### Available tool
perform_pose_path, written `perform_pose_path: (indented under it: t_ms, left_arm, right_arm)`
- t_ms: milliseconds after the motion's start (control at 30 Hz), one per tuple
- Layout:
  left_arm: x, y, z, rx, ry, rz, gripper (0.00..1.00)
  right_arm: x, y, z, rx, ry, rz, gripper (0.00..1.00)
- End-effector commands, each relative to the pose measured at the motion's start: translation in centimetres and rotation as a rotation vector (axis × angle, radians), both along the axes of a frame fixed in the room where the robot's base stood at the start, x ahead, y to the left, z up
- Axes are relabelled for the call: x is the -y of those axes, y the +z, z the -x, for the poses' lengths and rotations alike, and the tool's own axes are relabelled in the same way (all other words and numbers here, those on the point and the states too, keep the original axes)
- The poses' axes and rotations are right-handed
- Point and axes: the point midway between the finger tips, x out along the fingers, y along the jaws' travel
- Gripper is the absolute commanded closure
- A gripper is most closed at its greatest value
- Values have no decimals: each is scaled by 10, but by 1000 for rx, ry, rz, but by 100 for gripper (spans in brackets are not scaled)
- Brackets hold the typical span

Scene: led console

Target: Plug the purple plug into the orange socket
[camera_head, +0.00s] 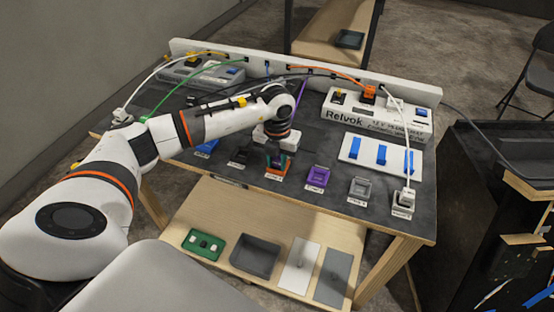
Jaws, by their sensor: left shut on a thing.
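A row of coloured sockets runs along the front of the dark console top. The orange socket (278,173) sits in the middle of the row, directly below my left gripper (277,158). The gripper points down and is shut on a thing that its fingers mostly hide. The purple cable (301,92) runs from the back panel down behind my wrist, fitting the purple plug in the jaws. The plug's tip is hidden, so I cannot tell whether it touches or enters the socket. My right gripper is not in view.
The purple socket (317,178) stands to the right, then the grey socket (360,189) and a white socket (403,204) with a white plug. The black socket (238,157) is to the left. The Relvok box (352,115) and blue switch panel (352,150) stand behind right.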

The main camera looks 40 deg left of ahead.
Motion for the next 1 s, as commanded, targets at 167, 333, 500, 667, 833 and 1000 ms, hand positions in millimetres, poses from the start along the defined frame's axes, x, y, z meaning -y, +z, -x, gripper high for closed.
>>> perform_pose_path:
  t_ms: [167, 333, 500, 667, 833, 1000]
  left_arm:
    - [0, -3, 1, -3, -1, 0, 96]
    - [1, -4, 1, -5, -1, 0, 96]
    - [1, -5, 2, -6, -1, -1, 55]
    - [1, -6, 2, -8, -2, 0, 64]
    - [1, -2, 3, -10, -2, 0, 64]
    - [1, 9, 3, -9, -2, 1, 48]
  right_arm:
    - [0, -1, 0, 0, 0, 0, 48]
    - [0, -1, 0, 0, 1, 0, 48]
    - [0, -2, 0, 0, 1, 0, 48]
    - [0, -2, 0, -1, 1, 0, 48]
    - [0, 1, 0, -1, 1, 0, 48]
    - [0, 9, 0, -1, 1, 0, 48]
